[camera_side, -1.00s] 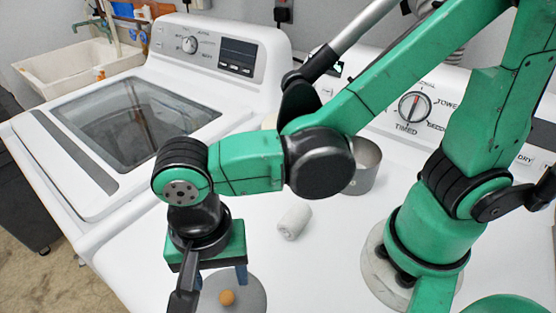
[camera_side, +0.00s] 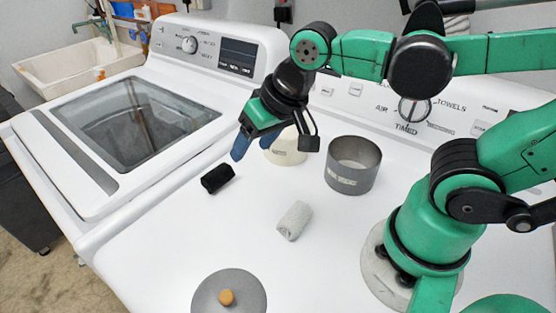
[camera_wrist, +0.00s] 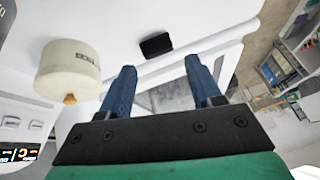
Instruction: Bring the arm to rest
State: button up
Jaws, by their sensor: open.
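My gripper (camera_side: 250,150) is in the air over the back part of the white dryer top, tilted down to the left. Its two blue fingers are spread apart with nothing between them; they also show apart in the wrist view (camera_wrist: 161,75). A small black roll (camera_side: 217,178) lies on the white top to the lower left of the fingers. It also shows beyond the fingertips in the wrist view (camera_wrist: 156,45). A cream round container (camera_side: 287,152) stands behind the gripper, partly hidden by it, and shows left of the fingers in the wrist view (camera_wrist: 70,68).
A grey open pot (camera_side: 353,168) stands right of the cream container. A pale grey roll (camera_side: 294,220) lies mid-top, and a grey lid with a wooden knob (camera_side: 228,298) lies at the front. The dryer's control panel (camera_side: 440,112) rises behind. The washer (camera_side: 135,120) is at left.

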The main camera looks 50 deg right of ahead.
jog(key=d+n, duration=0.1)
jog(key=d, duration=0.1)
jog(key=d+n+t+h, duration=0.1)
jog(key=d, duration=0.1)
jog(key=shift+d+t, duration=0.3)
jog(key=shift+d, duration=0.1)
